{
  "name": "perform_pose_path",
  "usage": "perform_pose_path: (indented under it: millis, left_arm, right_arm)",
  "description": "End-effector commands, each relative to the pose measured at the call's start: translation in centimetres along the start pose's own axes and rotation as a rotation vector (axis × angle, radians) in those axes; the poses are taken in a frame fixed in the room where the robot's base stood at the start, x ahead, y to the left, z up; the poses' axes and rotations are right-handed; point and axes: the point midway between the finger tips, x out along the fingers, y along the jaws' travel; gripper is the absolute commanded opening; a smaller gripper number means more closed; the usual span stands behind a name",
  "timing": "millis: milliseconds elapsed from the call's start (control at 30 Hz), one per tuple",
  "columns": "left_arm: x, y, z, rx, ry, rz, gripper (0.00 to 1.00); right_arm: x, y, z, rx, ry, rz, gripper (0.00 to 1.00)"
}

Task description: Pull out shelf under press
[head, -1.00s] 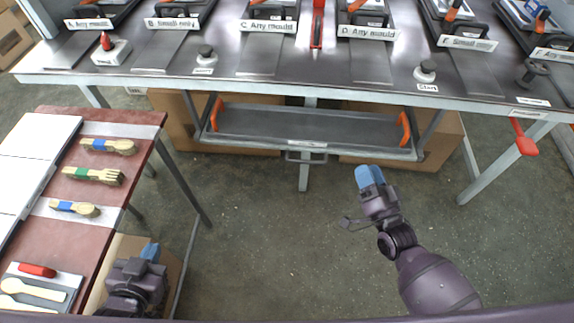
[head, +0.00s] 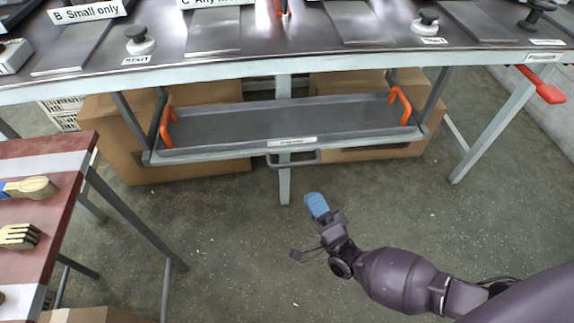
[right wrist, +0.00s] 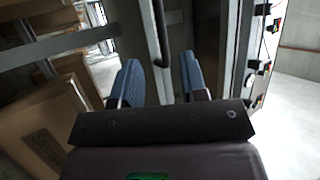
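The shelf (head: 225,152) hangs under the press table. It has a grey handle (head: 293,163) at the middle of its front edge and carries a dark tray (head: 290,120) with an orange grip at each end. My right gripper (head: 317,205), with blue fingertips, is in front of and a little right of the handle, apart from it. In the right wrist view its two blue fingers (right wrist: 163,78) are spread with nothing held, and a dark bar (right wrist: 160,35), seemingly the handle, shows beyond the gap. My left gripper is not in view.
The press table (head: 230,68) spans the top, with sloping metal legs. Cardboard boxes (head: 135,175) stand behind the shelf. The floor (head: 230,240) in front of the shelf is clear.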

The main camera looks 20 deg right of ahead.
Motion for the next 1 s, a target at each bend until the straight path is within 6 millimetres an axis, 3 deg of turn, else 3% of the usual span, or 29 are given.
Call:
perform_pose_path:
  millis: [500, 700, 1000]
  left_arm:
    - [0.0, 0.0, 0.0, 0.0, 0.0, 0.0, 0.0]
    - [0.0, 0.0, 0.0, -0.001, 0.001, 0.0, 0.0]
    - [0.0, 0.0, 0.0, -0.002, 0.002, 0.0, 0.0]
  right_arm:
    - [8.2, -0.1, 0.0, -0.002, -0.001, -0.003, 0.4]
    - [9.9, -0.1, 0.0, -0.002, 0.0, -0.001, 0.4]
    - [10.2, -0.1, 0.0, -0.002, -0.001, 0.0, 0.4]
